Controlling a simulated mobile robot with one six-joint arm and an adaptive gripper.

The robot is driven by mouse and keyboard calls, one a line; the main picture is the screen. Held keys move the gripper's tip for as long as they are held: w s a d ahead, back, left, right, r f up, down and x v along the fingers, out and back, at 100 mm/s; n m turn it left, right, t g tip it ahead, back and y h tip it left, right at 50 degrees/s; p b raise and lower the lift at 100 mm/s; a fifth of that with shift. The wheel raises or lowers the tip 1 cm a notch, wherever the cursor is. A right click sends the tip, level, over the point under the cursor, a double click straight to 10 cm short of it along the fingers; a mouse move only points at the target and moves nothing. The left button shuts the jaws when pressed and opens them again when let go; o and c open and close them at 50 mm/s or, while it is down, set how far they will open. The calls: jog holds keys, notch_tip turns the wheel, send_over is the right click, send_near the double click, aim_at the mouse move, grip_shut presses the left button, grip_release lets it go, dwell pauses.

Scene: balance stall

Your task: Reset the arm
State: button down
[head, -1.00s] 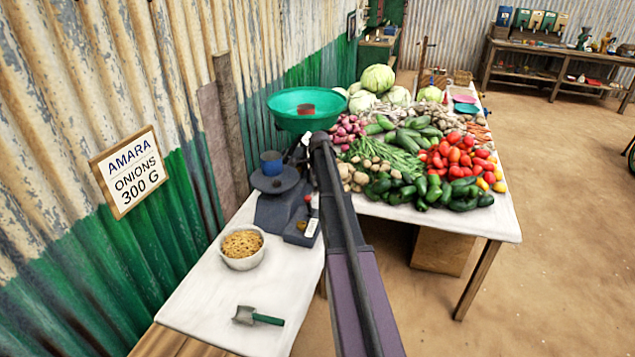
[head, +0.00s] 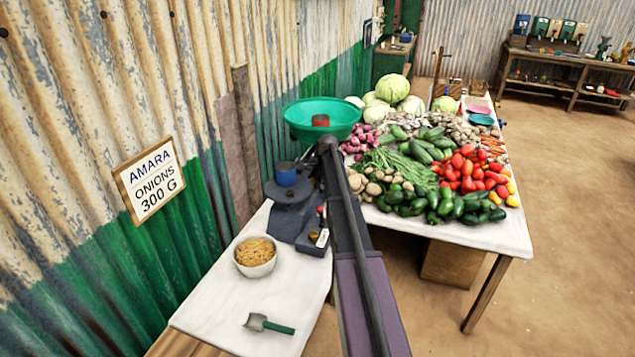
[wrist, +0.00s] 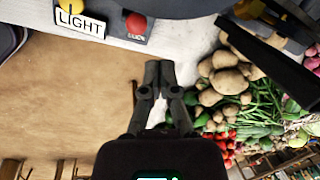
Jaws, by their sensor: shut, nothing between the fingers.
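My arm stretches forward over the stall table (head: 250,300) in the head view, its dark links running up the middle. My gripper (wrist: 158,72) shows in the wrist view with its two dark fingers together, empty. It hangs apart from the vegetables, with bare ground behind it to the left and potatoes (wrist: 228,78) to the right. In the head view I cannot make out the gripper; the arm hides that part. The balance (head: 290,220) stands beside the arm, with a blue cup (head: 286,174) on its near plate and a red weight (head: 320,120) in its green pan (head: 345,128).
A bowl of grain (head: 256,259) and a green-handled scoop (head: 268,324) lie on the near table. Tomatoes (head: 470,170), cucumbers and cabbages (head: 392,88) crowd the table right of the arm. A corrugated wall (head: 60,130) with an onion sign (head: 150,180) closes the left. Open ground lies right.

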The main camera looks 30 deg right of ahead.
jog(key=s+a+n+g, duration=0.2)
jog(key=s+a+n, duration=2.1)
jog(key=s+a, duration=1)
jog(key=shift+s+a+f, duration=0.15)
jog(key=shift+s+a, duration=0.1)
jog(key=shift+a, duration=0.95)
